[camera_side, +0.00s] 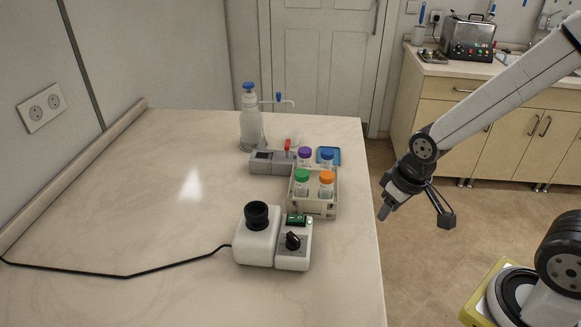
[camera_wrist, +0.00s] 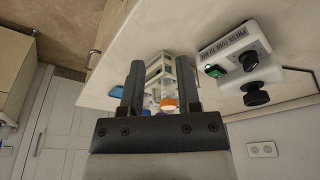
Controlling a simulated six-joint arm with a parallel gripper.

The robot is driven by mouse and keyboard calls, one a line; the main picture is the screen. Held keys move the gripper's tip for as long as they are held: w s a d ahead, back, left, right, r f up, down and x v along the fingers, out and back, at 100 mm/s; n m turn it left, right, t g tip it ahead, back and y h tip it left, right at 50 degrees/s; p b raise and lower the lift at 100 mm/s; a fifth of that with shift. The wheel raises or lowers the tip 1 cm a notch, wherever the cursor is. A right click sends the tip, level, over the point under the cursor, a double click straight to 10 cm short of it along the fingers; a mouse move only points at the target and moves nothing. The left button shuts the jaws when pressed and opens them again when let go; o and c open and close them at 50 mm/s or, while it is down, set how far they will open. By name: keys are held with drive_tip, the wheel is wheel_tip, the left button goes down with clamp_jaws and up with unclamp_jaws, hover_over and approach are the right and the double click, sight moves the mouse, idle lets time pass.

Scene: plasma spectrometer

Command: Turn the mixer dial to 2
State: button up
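The mixer (camera_side: 257,245) is a white device with a round black top, standing near the front of the table. Its control part (camera_side: 293,259) carries a black dial (camera_side: 292,240) and a small green display (camera_side: 296,220). The wrist view shows the mixer upside down at the upper right, with its dial (camera_wrist: 249,62) facing the camera. The dial's setting is too small to read. My gripper (camera_side: 385,211) is in the air beyond the table's right edge, to the right of the mixer and apart from it. In the wrist view my gripper (camera_wrist: 160,75) has its fingers apart, with nothing between them.
A rack (camera_side: 314,207) of several colour-capped tubes stands behind the mixer. A grey device (camera_side: 268,163), a blue-capped bottle (camera_side: 251,126) and a blue tray (camera_side: 328,154) are farther back. A black cable (camera_side: 128,276) crosses the table. The left side is mostly clear.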

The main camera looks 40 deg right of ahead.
drive_tip(key=o, duration=0.3)
drive_tip(key=shift+w+a, duration=0.15)
drive_tip(key=shift+w, duration=0.1)
drive_tip(key=shift+o, duration=0.7)
drive_tip(key=w+a+r+n+g, duration=0.1)
drive_tip(key=w+a+n, duration=0.5)
drive_tip(key=n, duration=0.3)
drive_tip(key=shift+w+a, duration=0.35)
drive_tip(key=n+g, duration=0.2)
drive_tip(key=n, duration=0.7)
hover_over(293, 236)
drive_tip(key=shift+r, duration=0.25)
drive_tip(key=shift+f, duration=0.1)
drive_tip(key=shift+f, duration=3.85)
clamp_jaws()
